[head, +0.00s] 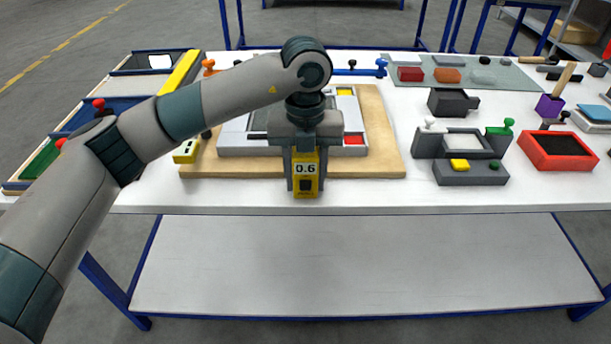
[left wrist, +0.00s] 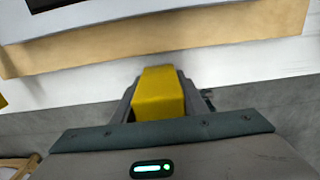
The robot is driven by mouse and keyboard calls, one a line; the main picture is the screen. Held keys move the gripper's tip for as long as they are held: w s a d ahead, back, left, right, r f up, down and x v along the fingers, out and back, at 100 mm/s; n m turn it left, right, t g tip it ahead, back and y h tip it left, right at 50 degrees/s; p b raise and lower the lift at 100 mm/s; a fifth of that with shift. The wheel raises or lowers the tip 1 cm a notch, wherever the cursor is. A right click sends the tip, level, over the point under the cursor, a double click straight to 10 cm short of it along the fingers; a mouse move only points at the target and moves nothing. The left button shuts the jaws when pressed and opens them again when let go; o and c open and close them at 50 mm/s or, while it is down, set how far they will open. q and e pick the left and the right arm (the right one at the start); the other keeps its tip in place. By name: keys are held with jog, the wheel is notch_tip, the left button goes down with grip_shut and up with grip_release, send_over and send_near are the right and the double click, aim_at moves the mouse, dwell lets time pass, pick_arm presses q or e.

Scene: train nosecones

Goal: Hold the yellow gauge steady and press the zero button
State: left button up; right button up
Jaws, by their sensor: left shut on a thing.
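The yellow gauge (head: 306,185) is held upright in front of the table's front edge, with its face towards the head camera. Its display reads 0.6, and a dark square button (head: 306,184) sits below the display. My left gripper (head: 306,172) is shut on the gauge, one finger on each side. In the left wrist view the yellow top of the gauge (left wrist: 158,95) shows between the fingers. My right gripper is in neither view.
A wooden board (head: 390,150) with a pale framed panel lies behind the gauge. Another small yellow device (head: 187,151) sits at its left. A grey fixture (head: 470,174) and a red tray (head: 558,152) stand at right. Free room lies in front of the table.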

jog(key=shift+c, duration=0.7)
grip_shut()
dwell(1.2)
